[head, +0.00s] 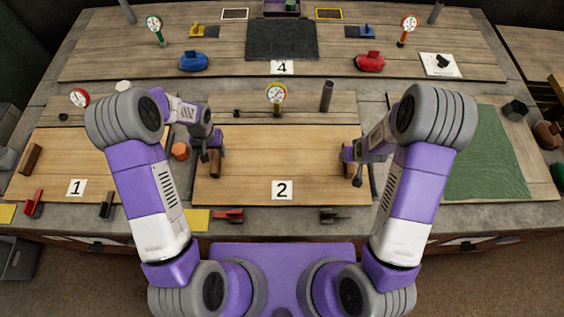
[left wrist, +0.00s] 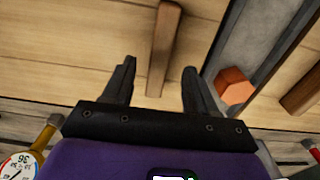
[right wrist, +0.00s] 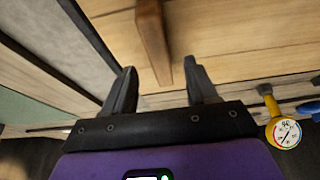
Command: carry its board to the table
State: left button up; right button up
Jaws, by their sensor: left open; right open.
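The light wooden board (head: 280,160) marked 2 lies on the grey counter in front of me. It has a wooden handle (head: 215,164) at its left end, also in the left wrist view (left wrist: 164,45). Another handle at its right end shows in the right wrist view (right wrist: 151,35). My left gripper (left wrist: 160,70) is open, with the left handle's near end showing between its fingers. My right gripper (right wrist: 160,70) is open, with the right handle's near end between its fingers. I cannot tell whether any finger touches a handle.
Board 1 (head: 110,165) lies left, with an orange block (head: 180,151) in the gap. A green cloth (head: 487,160) covers a board at right. A gauge (head: 277,94) and dark cylinder (head: 327,96) stand behind. The long table (head: 200,65) marked 4 is at the back.

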aim_at(215, 157)
pick_arm(q)
jog(key=shift+f, duration=2.6)
pick_arm(e)
jog(key=shift+x, duration=2.6)
pick_arm(q)
jog(key=shift+c, duration=0.3)
pick_arm(e)
jog(key=shift+c, duration=0.3)
pick_arm(q)
grip_shut()
pick_arm(e)
grip_shut()
pick_arm(q)
jog(key=shift+w+r, duration=0.1)
pick_arm(e)
jog(key=shift+r, duration=0.1)
